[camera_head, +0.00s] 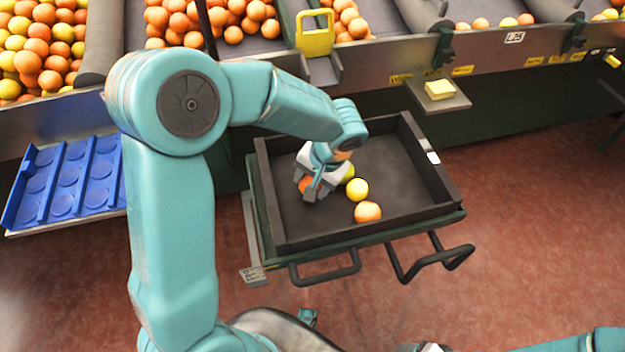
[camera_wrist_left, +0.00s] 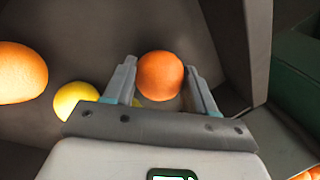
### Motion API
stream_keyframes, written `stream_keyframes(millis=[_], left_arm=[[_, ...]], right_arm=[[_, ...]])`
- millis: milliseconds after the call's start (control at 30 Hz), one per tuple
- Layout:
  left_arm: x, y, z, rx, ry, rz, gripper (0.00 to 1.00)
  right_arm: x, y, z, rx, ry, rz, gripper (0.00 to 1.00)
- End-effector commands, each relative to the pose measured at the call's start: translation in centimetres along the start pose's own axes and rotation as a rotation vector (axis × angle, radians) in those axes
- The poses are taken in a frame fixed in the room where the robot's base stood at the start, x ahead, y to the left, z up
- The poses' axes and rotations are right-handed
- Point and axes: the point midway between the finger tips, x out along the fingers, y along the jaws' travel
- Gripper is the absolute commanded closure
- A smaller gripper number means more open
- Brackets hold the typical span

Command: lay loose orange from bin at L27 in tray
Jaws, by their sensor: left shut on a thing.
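My left gripper (camera_head: 318,192) reaches down into the dark bin (camera_head: 440,202). It is shut on an orange (camera_wrist_left: 160,76), which sits between the two fingers in the left wrist view; in the head view this orange (camera_head: 305,184) is partly hidden by the fingers. I cannot tell whether it touches the bin floor. Beside the gripper lie a yellow fruit (camera_head: 357,189), a larger orange (camera_head: 367,212) and a greenish-yellow fruit (camera_head: 349,172). A blue tray (camera_head: 68,180) with round hollows stands at the left, its right side hidden by my arm. My right gripper's fingers are not seen.
The bin's raised walls surround the gripper. A sorting line with heaped oranges (camera_head: 240,20) runs along the back. A yellow frame (camera_head: 314,35) stands there, and a small shelf (camera_head: 440,95) juts out behind the bin. Black handles (camera_head: 432,262) stick out in front. Floor at right is clear.

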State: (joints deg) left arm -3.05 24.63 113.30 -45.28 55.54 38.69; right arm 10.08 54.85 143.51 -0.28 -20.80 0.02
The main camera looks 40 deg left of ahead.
Motion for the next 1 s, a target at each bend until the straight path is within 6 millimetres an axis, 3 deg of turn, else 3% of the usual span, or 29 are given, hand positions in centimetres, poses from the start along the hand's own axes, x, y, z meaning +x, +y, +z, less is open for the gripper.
stream_keyframes(millis=[867,900,967,1000], left_arm=[[1.03,0.29,0.00,0.000,0.000,0.000,0.76],[1.03,0.30,0.00,0.000,0.000,0.000,0.31],[1.03,0.30,0.00,0.000,0.000,0.000,0.15],[1.03,0.30,0.00,0.000,0.000,0.000,0.15]], right_arm=[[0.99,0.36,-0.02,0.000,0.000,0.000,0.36],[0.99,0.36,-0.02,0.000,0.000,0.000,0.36],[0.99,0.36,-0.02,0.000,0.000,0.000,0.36],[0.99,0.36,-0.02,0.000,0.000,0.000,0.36]])
